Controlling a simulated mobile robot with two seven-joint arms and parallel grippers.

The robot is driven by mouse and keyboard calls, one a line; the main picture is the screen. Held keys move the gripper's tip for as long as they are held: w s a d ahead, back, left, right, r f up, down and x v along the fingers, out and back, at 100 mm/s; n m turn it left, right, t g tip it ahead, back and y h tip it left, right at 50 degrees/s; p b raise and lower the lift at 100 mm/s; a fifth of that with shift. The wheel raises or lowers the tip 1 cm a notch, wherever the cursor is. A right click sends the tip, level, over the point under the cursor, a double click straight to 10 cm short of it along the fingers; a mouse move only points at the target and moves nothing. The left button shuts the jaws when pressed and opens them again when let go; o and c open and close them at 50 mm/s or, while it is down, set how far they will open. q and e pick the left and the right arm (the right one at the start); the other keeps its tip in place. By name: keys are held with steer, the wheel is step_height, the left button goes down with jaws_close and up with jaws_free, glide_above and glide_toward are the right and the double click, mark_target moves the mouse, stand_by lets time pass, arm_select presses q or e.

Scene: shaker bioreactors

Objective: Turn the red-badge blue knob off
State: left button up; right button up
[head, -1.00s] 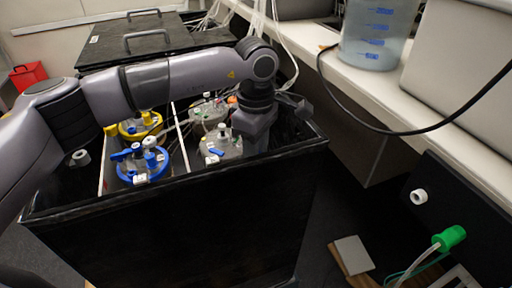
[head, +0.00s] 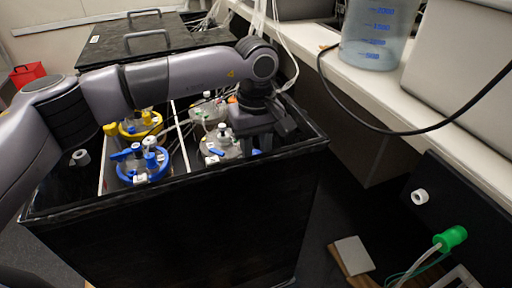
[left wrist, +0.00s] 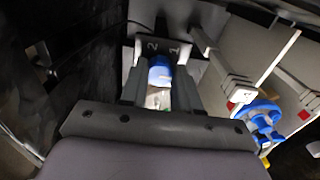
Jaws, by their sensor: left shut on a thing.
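My left gripper (left wrist: 160,84) is shut on a blue knob (left wrist: 160,70), with one finger on each side of it in the left wrist view. A pale part shows just below the knob between the fingers. A plate marked 2 and 1 (left wrist: 172,48) lies right behind it. I cannot make out a red badge on this knob. In the head view the left gripper (head: 256,142) points down inside the black box's right part, and a bit of blue shows at its fingers. My right gripper is not in view.
The black open box (head: 180,230) holds a blue-ringed vessel (head: 157,172), a yellow-ringed vessel (head: 128,131) and clear-lidded vessels (head: 212,152) with tubes. The box's right wall stands close to the gripper. A bench with a large container (head: 372,40) is at right.

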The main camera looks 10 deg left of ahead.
arm_select(q)
steer(key=shift+r, duration=0.1)
stand_by(0.4)
steer(key=o, duration=1.1)
steer(key=shift+c, duration=0.2)
